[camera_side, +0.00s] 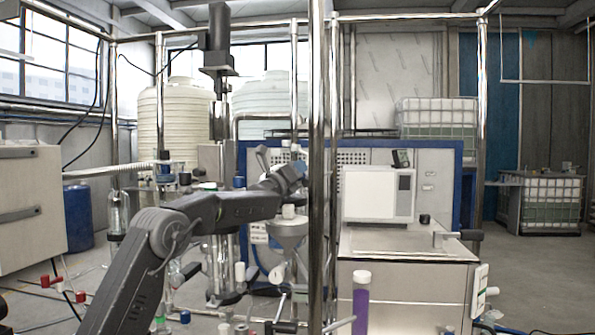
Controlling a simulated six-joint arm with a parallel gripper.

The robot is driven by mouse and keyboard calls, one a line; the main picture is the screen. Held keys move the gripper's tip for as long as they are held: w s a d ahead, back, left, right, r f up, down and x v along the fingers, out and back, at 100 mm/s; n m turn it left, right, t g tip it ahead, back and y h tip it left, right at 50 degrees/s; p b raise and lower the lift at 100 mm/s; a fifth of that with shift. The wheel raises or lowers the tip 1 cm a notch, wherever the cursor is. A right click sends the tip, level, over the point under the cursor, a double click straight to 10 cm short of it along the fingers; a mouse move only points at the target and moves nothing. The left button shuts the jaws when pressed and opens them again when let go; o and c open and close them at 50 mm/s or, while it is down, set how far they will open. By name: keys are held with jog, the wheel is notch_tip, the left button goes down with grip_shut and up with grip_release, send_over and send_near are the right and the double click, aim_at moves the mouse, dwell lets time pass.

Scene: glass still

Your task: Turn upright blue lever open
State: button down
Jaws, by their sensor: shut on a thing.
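My gripper (291,174) is at the end of my dark grey arm, near the middle of the view, just left of a thick steel post. It is small and partly hidden here, and its separate fingers are hard to make out. It is shut on a small blue part, which looks like the blue lever (300,166). The lever's exact tilt and its joint to the valve cannot be made out. A white funnel-shaped vessel (288,229) hangs just below the gripper.
The steel post (317,120) stands close to the gripper's right. Glassware and the metal still column (222,250) stand behind my arm. A bench (405,245) with a white boxy instrument (378,194) is at right.

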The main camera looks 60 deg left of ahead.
dwell(0.3)
jog(key=c, duration=0.8)
grip_release()
jog(key=r+v, duration=0.1)
jog(key=v, duration=0.4)
notch_tip(320, 180, up, 6)
